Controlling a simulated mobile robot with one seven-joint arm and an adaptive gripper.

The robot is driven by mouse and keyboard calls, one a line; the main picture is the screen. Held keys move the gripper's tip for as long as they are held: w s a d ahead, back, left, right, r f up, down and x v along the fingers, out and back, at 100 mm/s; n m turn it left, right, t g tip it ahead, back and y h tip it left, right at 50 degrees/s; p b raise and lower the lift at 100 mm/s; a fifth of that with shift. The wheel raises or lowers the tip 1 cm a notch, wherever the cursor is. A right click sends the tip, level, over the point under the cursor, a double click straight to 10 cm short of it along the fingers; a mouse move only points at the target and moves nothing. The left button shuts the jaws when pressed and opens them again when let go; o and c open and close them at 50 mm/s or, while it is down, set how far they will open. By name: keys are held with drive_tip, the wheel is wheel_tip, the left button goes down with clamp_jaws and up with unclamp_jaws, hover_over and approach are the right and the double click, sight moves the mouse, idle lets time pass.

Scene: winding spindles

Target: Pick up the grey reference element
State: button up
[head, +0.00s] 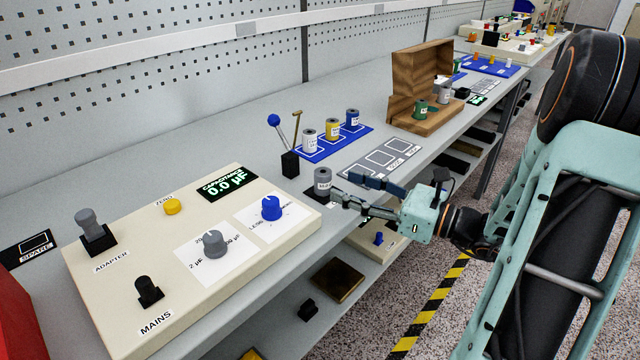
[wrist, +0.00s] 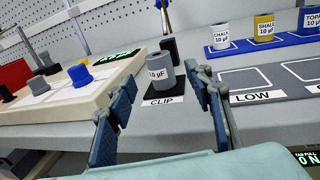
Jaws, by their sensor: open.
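The grey reference element (head: 322,179) is a short upright cylinder on a black pad at the bench's front edge, just right of the cream meter box. In the wrist view the grey element (wrist: 161,72), marked 10 µF, stands on the black pad labelled CLIP (wrist: 164,99). My gripper (head: 352,193) is open and empty, close to the element on its right in the head view. In the wrist view, my gripper's fingers (wrist: 165,84) frame the element, with one finger on each side in the picture. I cannot tell whether they reach around it.
The cream meter box (head: 130,270) has knobs and a display. A black post with a blue-knobbed lever (head: 290,163) stands behind the element. A blue tray (head: 318,155) holds white, yellow and blue spools. Grey marked slots (head: 378,158) and a wooden box (head: 420,70) lie farther right.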

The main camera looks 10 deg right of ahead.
sight(331, 178)
drive_tip(key=x, duration=0.4)
drive_tip(key=b+x, duration=0.1)
drive_tip(key=x, duration=0.2)
drive_tip(key=shift+r, duration=0.25)
clamp_jaws()
drive_tip(key=shift+r, duration=0.15)
